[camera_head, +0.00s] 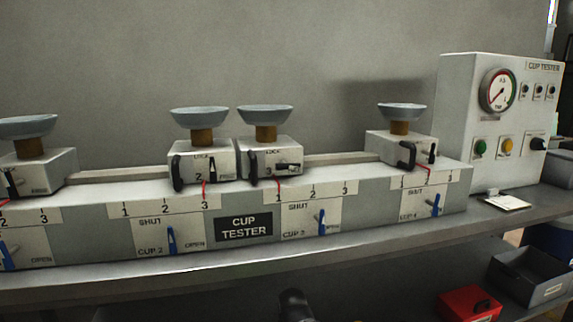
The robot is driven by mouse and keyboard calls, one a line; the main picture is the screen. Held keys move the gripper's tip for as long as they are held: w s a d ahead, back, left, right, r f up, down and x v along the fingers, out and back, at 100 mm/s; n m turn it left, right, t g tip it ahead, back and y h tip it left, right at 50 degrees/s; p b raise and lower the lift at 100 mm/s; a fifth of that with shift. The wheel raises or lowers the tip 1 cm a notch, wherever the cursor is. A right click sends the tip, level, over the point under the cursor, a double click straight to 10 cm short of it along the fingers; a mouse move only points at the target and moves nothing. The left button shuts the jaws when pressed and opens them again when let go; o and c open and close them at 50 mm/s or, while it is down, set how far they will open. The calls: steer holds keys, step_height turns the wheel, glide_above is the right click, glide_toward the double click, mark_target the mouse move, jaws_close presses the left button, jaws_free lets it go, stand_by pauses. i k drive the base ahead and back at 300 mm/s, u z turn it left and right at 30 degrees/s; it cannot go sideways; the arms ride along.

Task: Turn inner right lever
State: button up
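A long grey bench unit labelled CUP TESTER (244,227) carries blue levers on white SHUT/OPEN plates. The inner right blue lever (321,222), on the CUP 3 plate, stands roughly upright. The inner left blue lever (171,240) and the far right blue lever (435,204) are also near upright. Above CUP 3, the inner right carriage (284,154) has a small black LOCK lever (288,167) lying about level. On the inner left carriage (222,150), the black LOCK lever (212,167) looks upright. My gripper cannot be made out; only a dark shape shows at the bottom edge.
Grey cups (265,114) stand on the carriages along a rail. A control box (505,125) with a gauge and buttons stands at the right. Below the counter edge (350,249) are a red box (469,304) and a grey bin (530,275).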

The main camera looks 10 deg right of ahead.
mark_target(283, 166)
steer(key=u, duration=0.3)
steer(key=k, duration=1.15)
steer(key=u, duration=0.8)
steer(key=i, duration=0.35)
steer(key=u, duration=0.35)
steer(key=k, duration=0.9)
steer(key=z, duration=0.2)
steer(key=i, duration=0.95)
steer(key=u, duration=0.1)
